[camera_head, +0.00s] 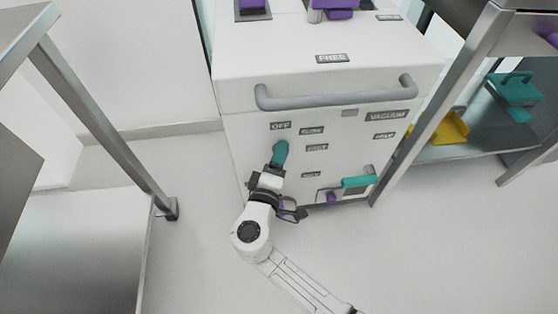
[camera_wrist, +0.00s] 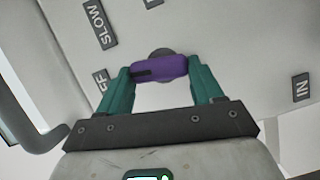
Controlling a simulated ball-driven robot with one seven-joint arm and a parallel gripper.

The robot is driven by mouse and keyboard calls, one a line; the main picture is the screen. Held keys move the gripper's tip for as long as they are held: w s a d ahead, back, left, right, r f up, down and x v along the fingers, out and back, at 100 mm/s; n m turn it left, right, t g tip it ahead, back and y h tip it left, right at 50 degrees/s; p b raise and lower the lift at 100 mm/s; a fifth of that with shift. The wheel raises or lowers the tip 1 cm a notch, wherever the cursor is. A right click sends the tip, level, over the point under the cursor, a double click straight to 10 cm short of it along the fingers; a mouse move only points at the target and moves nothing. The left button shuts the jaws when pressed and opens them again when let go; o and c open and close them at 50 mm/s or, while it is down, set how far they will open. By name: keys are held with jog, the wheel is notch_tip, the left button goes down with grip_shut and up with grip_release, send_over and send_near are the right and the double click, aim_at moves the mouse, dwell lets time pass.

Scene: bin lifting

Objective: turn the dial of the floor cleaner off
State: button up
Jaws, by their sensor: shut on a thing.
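The floor cleaner (camera_head: 245,75) is a white box with a grey handle and printed labels on its front. My gripper (camera_head: 280,150) is at the left part of that front, just below the OFF label (camera_head: 280,125). Its teal fingers hide the dial in the head view. In the wrist view the purple dial (camera_wrist: 160,68) lies between the two fingertips, and my gripper is shut on it. A black mark at the dial's left end points towards a label reading "FF" (camera_wrist: 101,77), which is partly hidden by the left finger. A SLOW label (camera_wrist: 98,20) is above it.
The grey handle (camera_head: 335,96) sticks out above the dial. A teal-handled part (camera_head: 356,182) is at the lower right of the front. Metal tables stand left (camera_head: 75,245) and right (camera_head: 425,115). The right one holds a yellow thing (camera_head: 450,127) and a teal thing (camera_head: 515,90).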

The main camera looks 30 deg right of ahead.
jog(key=shift+a+f+n+t+h+b, duration=0.15)
jog(key=shift+n+t+h+b, duration=0.2)
jog(key=shift+n, duration=0.55)
jog(key=o, duration=1)
jog(key=shift+o, duration=0.2)
jog(key=p+v, duration=0.2)
jog(key=v, duration=0.8)
jog(key=shift+s+a, duration=0.25)
jog(key=shift+s, duration=0.05)
